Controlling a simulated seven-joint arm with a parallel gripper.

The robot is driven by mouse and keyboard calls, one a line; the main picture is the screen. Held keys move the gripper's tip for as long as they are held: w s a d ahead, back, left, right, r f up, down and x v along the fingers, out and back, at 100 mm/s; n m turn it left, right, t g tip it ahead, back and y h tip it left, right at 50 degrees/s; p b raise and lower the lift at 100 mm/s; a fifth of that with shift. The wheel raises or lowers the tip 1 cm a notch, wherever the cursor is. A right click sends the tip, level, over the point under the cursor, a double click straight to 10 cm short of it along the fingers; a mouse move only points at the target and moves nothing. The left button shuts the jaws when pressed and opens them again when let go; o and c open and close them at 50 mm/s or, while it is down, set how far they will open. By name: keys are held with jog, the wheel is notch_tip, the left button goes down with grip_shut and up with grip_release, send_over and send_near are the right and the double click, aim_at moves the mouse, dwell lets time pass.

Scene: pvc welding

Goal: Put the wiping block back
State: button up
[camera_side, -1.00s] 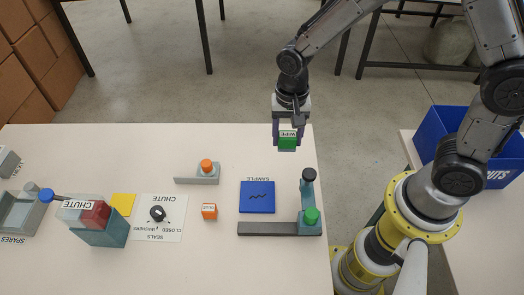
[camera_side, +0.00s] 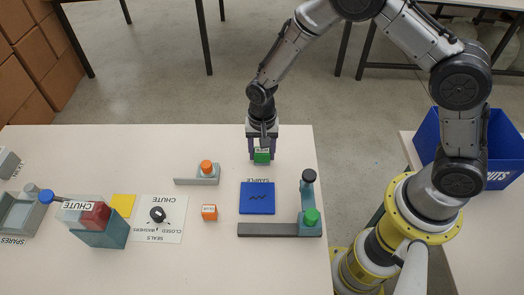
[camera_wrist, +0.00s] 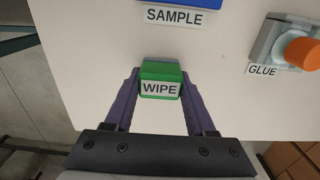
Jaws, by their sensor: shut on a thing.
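The green wiping block (camera_side: 262,157), with a white WIPE label, is between the purple fingers of my gripper (camera_side: 263,150). In the wrist view the block (camera_wrist: 160,79) sits at the fingertips of my gripper (camera_wrist: 160,88), which is shut on it. The block is beyond the blue sample pad (camera_side: 257,198), near the table's far edge. Whether it touches the table cannot be told for sure.
A grey holder with an orange-topped glue piece (camera_side: 206,167) stands to the left. A teal chute box (camera_side: 105,230) is at left. The table around the block is clear.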

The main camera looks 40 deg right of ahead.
jog(key=shift+f, duration=0.15)
jog(key=o, duration=1.2)
jog(key=s+d+r+n+t, duration=0.1)
jog(key=s+d+r, duration=0.1)
jog(key=r, duration=0.9)
jog(key=s+d+r+n+t, duration=0.1)
jog(key=s+d+r, duration=0.1)
jog(key=r, duration=0.8)
jog(key=s+d+r+n+t, duration=0.1)
jog(key=s+d+r+n, duration=0.1)
jog(key=s, duration=0.4)
jog(key=s+d+r+n+t, duration=0.1)
jog(key=s+d+r+n, duration=0.1)
jog(key=s, duration=0.5)
jog(key=s+d+r+n+t, duration=0.1)
jog(key=s+d+r+n, duration=0.2)
jog(key=s, duration=0.3)
jog(key=shift+s+r+t, duration=0.25)
jog(key=shift+r+t, duration=0.05)
jog(key=shift+r, duration=0.45)
